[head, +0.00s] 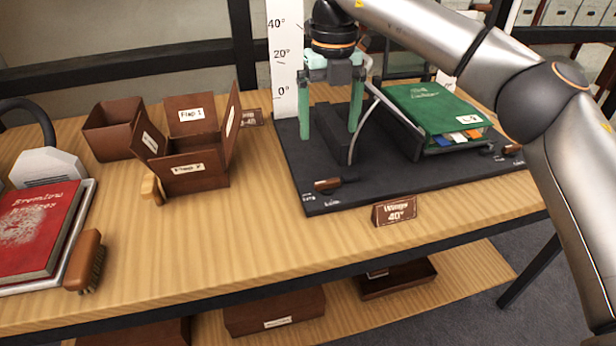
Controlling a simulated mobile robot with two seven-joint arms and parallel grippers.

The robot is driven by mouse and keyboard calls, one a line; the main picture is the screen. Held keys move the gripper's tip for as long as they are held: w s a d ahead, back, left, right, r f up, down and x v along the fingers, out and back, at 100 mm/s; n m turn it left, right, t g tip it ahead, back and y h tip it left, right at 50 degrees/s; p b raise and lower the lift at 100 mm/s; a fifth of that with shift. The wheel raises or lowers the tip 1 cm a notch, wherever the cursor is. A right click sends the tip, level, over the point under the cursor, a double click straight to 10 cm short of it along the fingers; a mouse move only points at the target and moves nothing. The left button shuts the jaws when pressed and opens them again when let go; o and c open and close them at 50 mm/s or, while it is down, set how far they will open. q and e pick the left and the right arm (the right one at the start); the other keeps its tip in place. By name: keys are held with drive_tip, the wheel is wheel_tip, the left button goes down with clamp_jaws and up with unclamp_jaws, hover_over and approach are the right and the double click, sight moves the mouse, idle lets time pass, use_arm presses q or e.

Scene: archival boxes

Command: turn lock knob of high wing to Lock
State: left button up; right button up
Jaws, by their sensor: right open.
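A black book cradle stands on a dark base board (400,190). A lock knob (327,184) with a brown wooden handle sits at the board's front left corner, with small white labels beside it that are too small to read surely. A second wooden-handled knob (511,149) sits at the front right. A dark wing panel (338,135) stands at the left of the cradle; the green book (435,108) lies tilted on the right side. My right gripper (329,132) points down with open, empty fingers around the left panel, behind and above the left knob. My left gripper is out of view.
A white angle scale (283,60) stands behind the board. A "Wings 40°" sign (394,211) stands at its front edge. An open flap box (190,165), a red book (35,230) and a brush (84,262) are at left. The front middle table is clear.

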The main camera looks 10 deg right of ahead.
drive_tip(key=b, duration=0.2)
hover_over(327, 181)
wheel_tip(327, 181, down, 9)
drive_tip(key=shift+s+r, duration=0.1)
drive_tip(key=shift+r, duration=0.05)
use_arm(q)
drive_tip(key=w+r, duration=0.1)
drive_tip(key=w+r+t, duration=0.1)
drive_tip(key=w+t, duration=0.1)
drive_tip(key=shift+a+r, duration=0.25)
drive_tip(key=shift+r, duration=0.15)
use_arm(e)
wheel_tip(327, 181, down, 4)
drive_tip(key=shift+r, duration=0.15)
drive_tip(key=shift+c, duration=0.2)
drive_tip(key=c, duration=1.3)
